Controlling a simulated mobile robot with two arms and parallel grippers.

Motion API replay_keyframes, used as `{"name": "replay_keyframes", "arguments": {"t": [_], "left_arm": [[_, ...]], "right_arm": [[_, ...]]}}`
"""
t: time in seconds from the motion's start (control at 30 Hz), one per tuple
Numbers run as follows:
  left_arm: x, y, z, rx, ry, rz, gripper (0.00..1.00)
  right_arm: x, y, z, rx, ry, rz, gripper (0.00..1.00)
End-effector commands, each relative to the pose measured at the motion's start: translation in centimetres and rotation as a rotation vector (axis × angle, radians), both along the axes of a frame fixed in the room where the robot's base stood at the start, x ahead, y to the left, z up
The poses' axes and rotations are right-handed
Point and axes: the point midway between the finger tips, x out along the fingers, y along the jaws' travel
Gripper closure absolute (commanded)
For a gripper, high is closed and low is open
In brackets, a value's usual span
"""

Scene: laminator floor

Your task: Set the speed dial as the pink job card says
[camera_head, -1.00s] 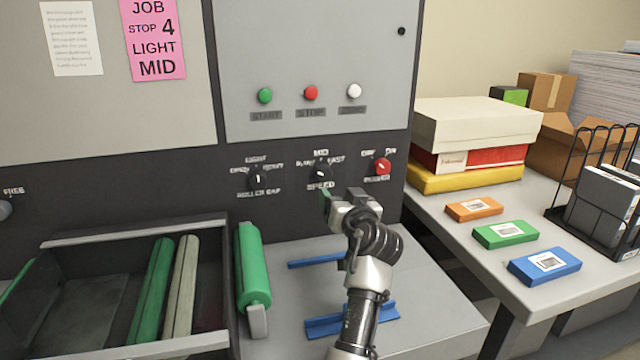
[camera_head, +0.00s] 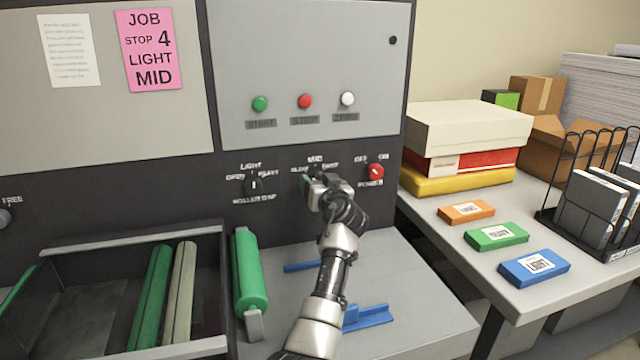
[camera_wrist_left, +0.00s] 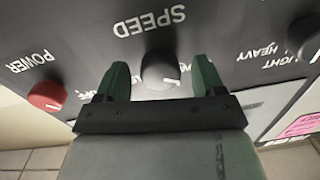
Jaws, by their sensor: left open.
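The pink job card (camera_head: 150,50) at the upper left reads JOB, STOP 4, LIGHT, MID. The speed dial is mostly hidden behind my left gripper (camera_head: 311,183) in the head view; the MID label shows above it. In the left wrist view, which is upside down to the panel, the dark round speed dial (camera_wrist_left: 160,71) sits between my left gripper's two green fingers (camera_wrist_left: 160,86). The fingers are open with a gap on each side of the dial. Its white mark points to the lower right in that view. My right gripper is not in view.
The roller gap dial (camera_head: 254,187) is left of the speed dial, and the red power knob (camera_head: 375,172) is right. Green, red and white buttons (camera_head: 304,102) sit above. An open tray (camera_head: 130,238) with rollers and a green roller (camera_head: 250,272) are below left.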

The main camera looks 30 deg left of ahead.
Motion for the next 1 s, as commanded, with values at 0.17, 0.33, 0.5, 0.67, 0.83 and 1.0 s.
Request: {"name": "replay_keyframes", "arguments": {"t": [0.17,0.33,0.5,0.67,0.83,1.0], "left_arm": [[-0.02,-0.02,0.01,0.000,0.000,0.000,0.51],[-0.02,-0.04,0.01,0.000,0.000,0.000,0.77],[-0.03,-0.04,0.00,0.003,0.004,0.000,0.80],[-0.05,0.00,-0.01,0.025,0.030,0.001,0.80],[-0.05,-0.01,-0.02,0.081,0.096,0.000,0.80],[-0.08,0.04,0.01,0.171,0.200,0.000,0.80]], "right_arm": [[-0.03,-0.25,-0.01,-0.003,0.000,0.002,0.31],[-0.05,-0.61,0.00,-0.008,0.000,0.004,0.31],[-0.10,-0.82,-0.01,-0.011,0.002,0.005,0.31],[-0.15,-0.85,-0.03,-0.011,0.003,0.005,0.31],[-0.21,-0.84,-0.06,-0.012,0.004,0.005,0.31],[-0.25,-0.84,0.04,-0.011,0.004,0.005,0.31]]}}
